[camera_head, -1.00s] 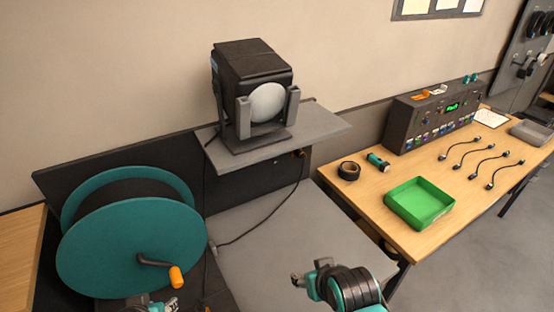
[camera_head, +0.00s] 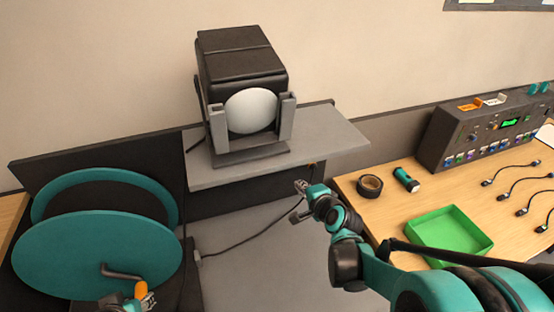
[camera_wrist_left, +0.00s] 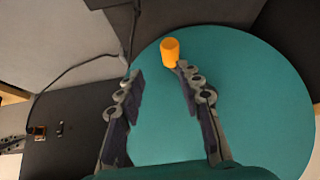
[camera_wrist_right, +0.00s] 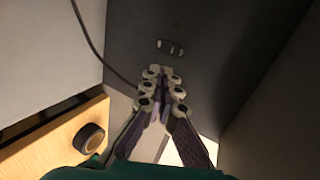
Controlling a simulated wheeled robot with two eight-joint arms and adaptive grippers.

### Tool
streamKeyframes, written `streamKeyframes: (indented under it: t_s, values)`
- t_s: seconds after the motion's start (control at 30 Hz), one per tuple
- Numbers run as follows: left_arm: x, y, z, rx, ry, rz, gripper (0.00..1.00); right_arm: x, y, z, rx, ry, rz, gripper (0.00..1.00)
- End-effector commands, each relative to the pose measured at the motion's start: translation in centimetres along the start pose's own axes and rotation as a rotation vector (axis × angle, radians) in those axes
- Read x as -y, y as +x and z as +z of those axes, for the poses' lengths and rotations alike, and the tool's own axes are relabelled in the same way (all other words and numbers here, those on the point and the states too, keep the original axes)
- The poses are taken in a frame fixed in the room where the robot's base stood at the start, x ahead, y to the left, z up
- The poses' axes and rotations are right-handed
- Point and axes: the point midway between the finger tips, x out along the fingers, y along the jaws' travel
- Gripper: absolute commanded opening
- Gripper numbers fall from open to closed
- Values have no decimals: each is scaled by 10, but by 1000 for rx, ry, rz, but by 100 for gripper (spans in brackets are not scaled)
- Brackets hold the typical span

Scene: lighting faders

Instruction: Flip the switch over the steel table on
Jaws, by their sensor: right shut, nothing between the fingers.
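A small dark switch plate (camera_wrist_right: 170,48) sits on the dark back panel (camera_wrist_right: 205,75) in the right wrist view. Whether it is on or off I cannot tell. The grey steel table (camera_head: 255,258) lies below that panel, under the shelf. My right gripper (camera_head: 301,187) is at the panel's right part, below the shelf edge. In the right wrist view its fingertips (camera_wrist_right: 163,72) are together and empty, just below the switch plate; contact is unclear. My left gripper (camera_wrist_left: 162,88) has its fingers apart and empty, in front of the teal reel (camera_wrist_left: 250,85) and its orange crank knob (camera_wrist_left: 170,52).
A stage lamp (camera_head: 245,95) stands on the grey shelf (camera_head: 340,135) above the panel. A black cable (camera_head: 250,237) hangs over the steel table. The wooden bench (camera_head: 385,215) at right holds tape (camera_head: 370,186), a green tray (camera_head: 450,232) and a control console (camera_head: 450,135).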

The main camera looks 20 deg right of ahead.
Motion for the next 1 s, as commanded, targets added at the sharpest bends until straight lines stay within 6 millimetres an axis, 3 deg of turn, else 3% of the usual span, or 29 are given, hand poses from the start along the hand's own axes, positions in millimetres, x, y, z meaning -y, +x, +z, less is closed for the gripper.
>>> streamKeyframes:
  t_s: [0.57,1.0]
  values:
    - [0,3,2,0,0,0,36,-1,11,-7,-10,47,-15,0]
    - [0,29,21,0,0,0,36,-2,98,-8,-10,45,-15,0]
